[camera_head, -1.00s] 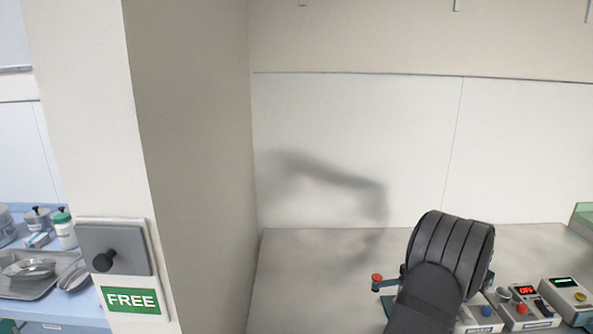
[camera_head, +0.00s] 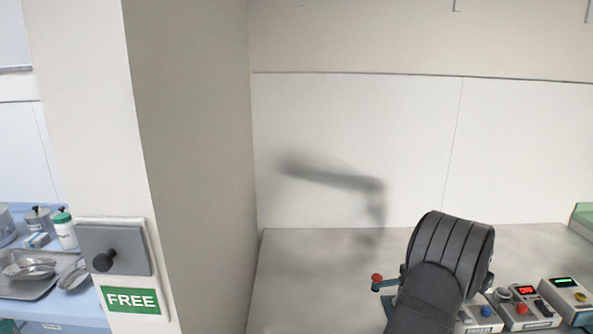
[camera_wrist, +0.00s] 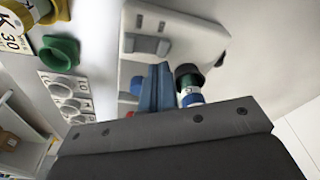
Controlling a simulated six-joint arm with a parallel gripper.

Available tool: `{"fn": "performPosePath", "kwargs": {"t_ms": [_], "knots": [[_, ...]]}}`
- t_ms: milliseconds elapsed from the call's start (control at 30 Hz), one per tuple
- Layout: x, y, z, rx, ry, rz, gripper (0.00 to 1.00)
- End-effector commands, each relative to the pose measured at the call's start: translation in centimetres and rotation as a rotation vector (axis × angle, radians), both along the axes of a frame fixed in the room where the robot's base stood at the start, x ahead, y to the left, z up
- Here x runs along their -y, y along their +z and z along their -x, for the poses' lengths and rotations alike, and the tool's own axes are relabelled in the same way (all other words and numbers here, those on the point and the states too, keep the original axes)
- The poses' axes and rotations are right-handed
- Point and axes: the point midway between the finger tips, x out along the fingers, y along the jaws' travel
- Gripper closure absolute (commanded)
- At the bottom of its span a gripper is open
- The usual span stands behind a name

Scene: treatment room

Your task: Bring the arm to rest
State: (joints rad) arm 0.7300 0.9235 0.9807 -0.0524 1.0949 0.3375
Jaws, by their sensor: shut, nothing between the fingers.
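My gripper (camera_wrist: 165,125) shows in the wrist view as a broad dark block with screws along its edge, across the bottom of the picture. It is shut and holds nothing.
A pillar (camera_head: 90,150) with a green FREE sign (camera_head: 131,300) stands left. Beyond it a blue table (camera_head: 50,315) holds a metal tray. Control boxes (camera_head: 525,310) and a red-knobbed lever (camera_head: 377,283) are at right. The bench top (camera_head: 310,270) has clear room.

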Motion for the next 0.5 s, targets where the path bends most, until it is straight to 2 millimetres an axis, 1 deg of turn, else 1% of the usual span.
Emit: {"fn": "performPosePath", "kwargs": {"t_ms": [33,167,200,300,500], "knots": [[0.0,1.2,0.0,0.002,0.000,0.002,1.00],[0.0,3.8,0.0,0.004,0.000,0.002,1.00],[0.0,3.4,0.0,-0.002,0.000,-0.002,1.00],[-0.1,0.9,0.1,-0.004,0.000,-0.003,1.00],[-0.1,-3.1,0.1,-0.004,0.000,-0.003,1.00]]}}
